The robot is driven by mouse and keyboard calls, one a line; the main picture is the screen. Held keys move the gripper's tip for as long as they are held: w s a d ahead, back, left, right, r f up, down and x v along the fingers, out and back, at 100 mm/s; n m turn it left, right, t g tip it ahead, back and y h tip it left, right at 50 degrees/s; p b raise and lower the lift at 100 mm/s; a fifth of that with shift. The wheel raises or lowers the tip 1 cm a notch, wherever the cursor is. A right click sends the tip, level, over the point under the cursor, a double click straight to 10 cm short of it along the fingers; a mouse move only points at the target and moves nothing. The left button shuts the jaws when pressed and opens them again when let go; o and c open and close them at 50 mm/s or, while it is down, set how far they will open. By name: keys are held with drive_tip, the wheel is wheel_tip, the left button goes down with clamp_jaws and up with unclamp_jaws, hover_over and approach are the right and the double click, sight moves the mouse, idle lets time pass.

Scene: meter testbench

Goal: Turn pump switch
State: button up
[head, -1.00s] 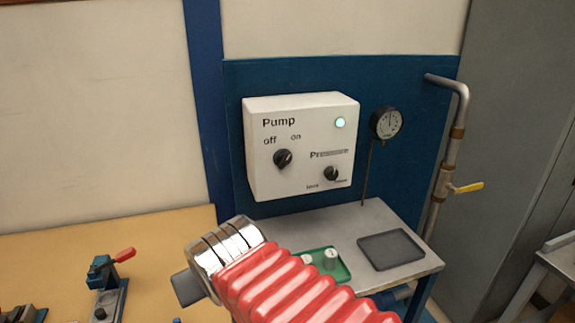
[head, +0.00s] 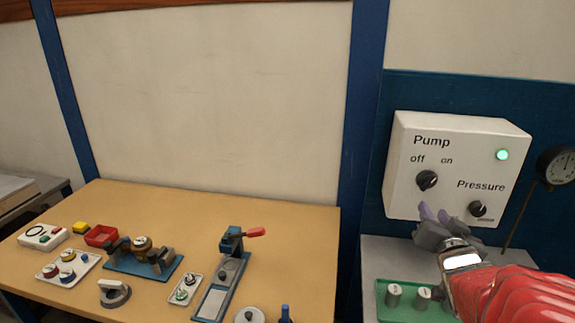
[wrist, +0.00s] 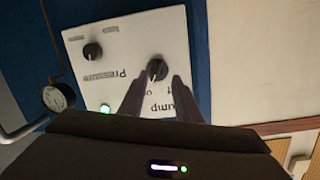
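The white pump control box (head: 400,195) hangs on the blue panel at the right in the head view. Its black pump switch (head: 427,180) sits below the "off" and "on" labels; I cannot tell its exact pointing direction. My gripper (head: 434,212) is just below the switch in the head view, with its two fingers apart. In the wrist view the box looks upside down, and the pump switch (wrist: 157,68) shows between and just beyond the fingertips (wrist: 158,80). The gripper is open and empty. I cannot tell whether a finger touches the switch.
A green lamp (head: 502,155) is lit on the box, above the pressure knob (head: 478,209). A gauge (head: 558,165) is at the right. A green tray (head: 384,292) with cylinders stands below. The yellow bench (head: 290,205) at left holds several fixtures, including a red-handled clamp (head: 233,243).

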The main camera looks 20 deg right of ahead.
sight(429, 186)
drive_tip(key=shift+s+d+m+t, duration=0.25)
drive_tip(key=shift+s+m+t, duration=0.25)
drive_tip(key=shift+s, duration=0.05)
drive_tip(key=shift+s+d+m+t, duration=0.25)
drive_tip(key=shift+s+m+t, duration=0.25)
drive_tip(key=shift+s, duration=0.05)
drive_tip(key=x, duration=1.3)
drive_tip(key=shift+w+d+r, duration=0.1)
drive_tip(key=shift+w+d, duration=0.1)
drive_tip(key=shift+w, duration=0.15)
